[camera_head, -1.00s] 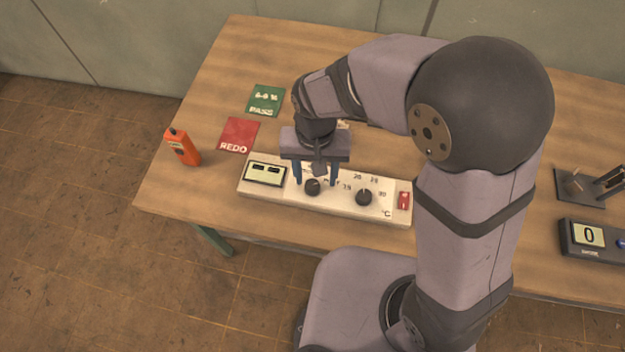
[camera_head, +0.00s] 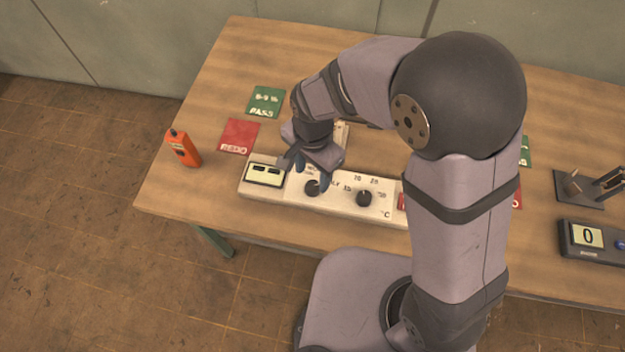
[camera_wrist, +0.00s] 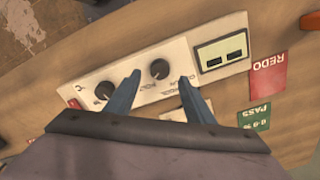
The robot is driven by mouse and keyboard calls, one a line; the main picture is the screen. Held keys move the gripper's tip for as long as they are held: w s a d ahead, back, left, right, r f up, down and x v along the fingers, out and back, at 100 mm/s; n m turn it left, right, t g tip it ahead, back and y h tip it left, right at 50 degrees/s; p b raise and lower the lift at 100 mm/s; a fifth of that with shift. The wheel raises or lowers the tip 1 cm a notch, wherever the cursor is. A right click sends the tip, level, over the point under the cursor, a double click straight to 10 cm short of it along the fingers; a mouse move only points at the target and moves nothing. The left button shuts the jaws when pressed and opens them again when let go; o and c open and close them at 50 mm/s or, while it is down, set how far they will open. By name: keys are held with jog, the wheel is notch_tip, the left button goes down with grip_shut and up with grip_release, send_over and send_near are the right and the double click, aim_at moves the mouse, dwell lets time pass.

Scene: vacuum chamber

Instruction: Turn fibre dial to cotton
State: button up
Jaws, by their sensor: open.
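A long white control panel (camera_head: 335,203) lies along the table's front edge, with two black knobs. The knob nearer the display, apparently the fibre dial (camera_head: 312,187), also shows in the wrist view (camera_wrist: 159,69). Its printed labels are partly hidden and too blurred to read. My gripper (camera_head: 312,172) is open and points down over this dial. In the wrist view its two blue fingers (camera_wrist: 160,76) appear on either side of the dial, with gaps; contact is not visible. The second knob (camera_head: 364,198), beside numbers and °C, is to the right.
A display with two dashes (camera_head: 265,174) fills the panel's left end. A red REDO card (camera_head: 239,136) and green PASS card (camera_head: 266,101) lie behind it. A scale (camera_head: 588,237) reading 0 is at right.

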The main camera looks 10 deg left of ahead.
aim_at(312, 186)
jog(key=shift+f+p, duration=0.45)
jog(key=shift+f, duration=2.1)
jog(key=c, duration=1.1)
